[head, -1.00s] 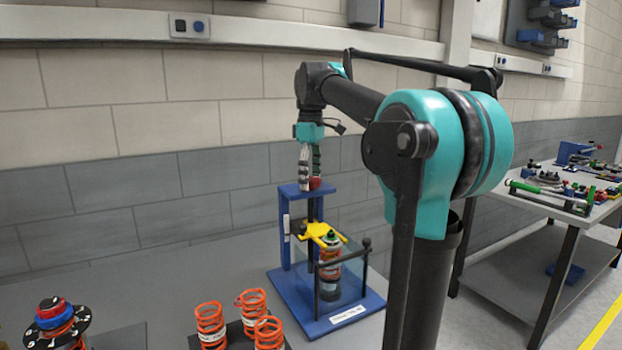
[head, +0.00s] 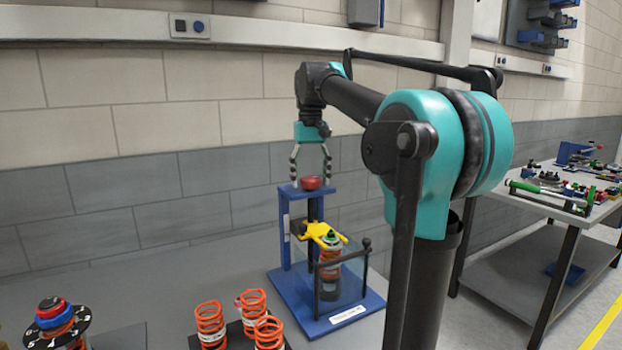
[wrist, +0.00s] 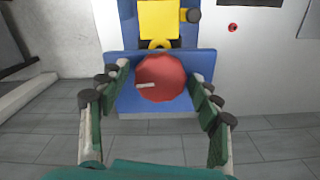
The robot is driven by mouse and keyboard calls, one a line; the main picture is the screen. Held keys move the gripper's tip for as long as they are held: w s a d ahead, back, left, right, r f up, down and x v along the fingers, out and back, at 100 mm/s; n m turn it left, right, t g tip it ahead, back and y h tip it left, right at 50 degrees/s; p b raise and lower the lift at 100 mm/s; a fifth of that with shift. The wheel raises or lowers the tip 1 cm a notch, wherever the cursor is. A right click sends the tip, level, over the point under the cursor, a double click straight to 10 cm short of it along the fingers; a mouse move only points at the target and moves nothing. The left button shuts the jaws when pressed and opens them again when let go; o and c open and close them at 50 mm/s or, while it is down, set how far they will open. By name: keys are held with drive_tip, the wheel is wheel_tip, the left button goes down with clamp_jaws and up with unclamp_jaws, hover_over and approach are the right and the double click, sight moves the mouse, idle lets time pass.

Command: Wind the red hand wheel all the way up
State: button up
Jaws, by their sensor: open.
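The red hand wheel (head: 311,183) sits on top of the blue press frame (head: 284,225). In the wrist view the wheel (wrist: 161,78) is a red disc with a pale mark pointing to the left. My gripper (head: 311,180) is above the wheel, pointing down, with its fingers spread. In the wrist view the open fingers (wrist: 160,80) stand to the left and right of the wheel, with gaps on both sides. Under the frame's top a yellow claw plate (head: 322,233) sits over an orange spring unit (head: 330,262).
Loose orange springs (head: 211,325) stand on a dark plate at the front. A dial with a red and blue knob (head: 54,315) is at the lower left. The wall is close behind.

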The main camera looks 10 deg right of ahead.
drive_tip(key=m, duration=2.9)
drive_tip(key=shift+m, duration=2.2)
